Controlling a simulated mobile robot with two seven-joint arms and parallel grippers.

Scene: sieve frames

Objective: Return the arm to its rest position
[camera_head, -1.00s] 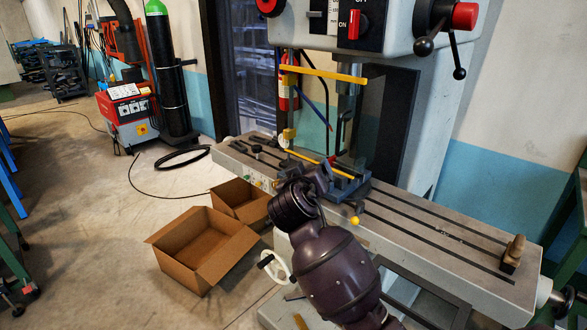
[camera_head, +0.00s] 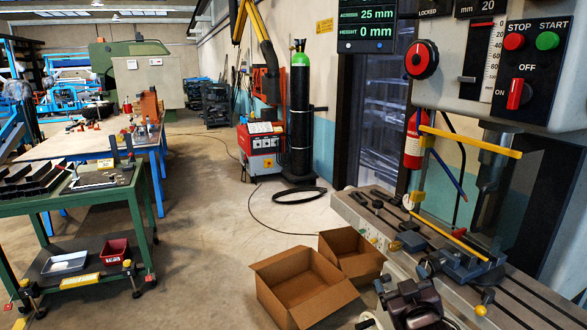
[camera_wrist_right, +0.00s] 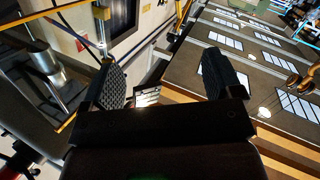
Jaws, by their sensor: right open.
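My right arm and gripper (camera_head: 410,296) show at the bottom of the head view, dark purple and black, in front of the drill press table (camera_head: 520,296). The fingertips are hard to make out there. In the right wrist view the right gripper (camera_wrist_right: 165,82) has its two ridged black fingers wide apart with nothing between them. That view looks up past the machine toward the ceiling lights. My left gripper is not in view.
Two open cardboard boxes (camera_head: 305,290) (camera_head: 352,254) stand on the floor left of the arm. A vise (camera_head: 468,262) sits on the press table behind yellow-edged guards. A green workbench (camera_head: 85,205) stands at left.

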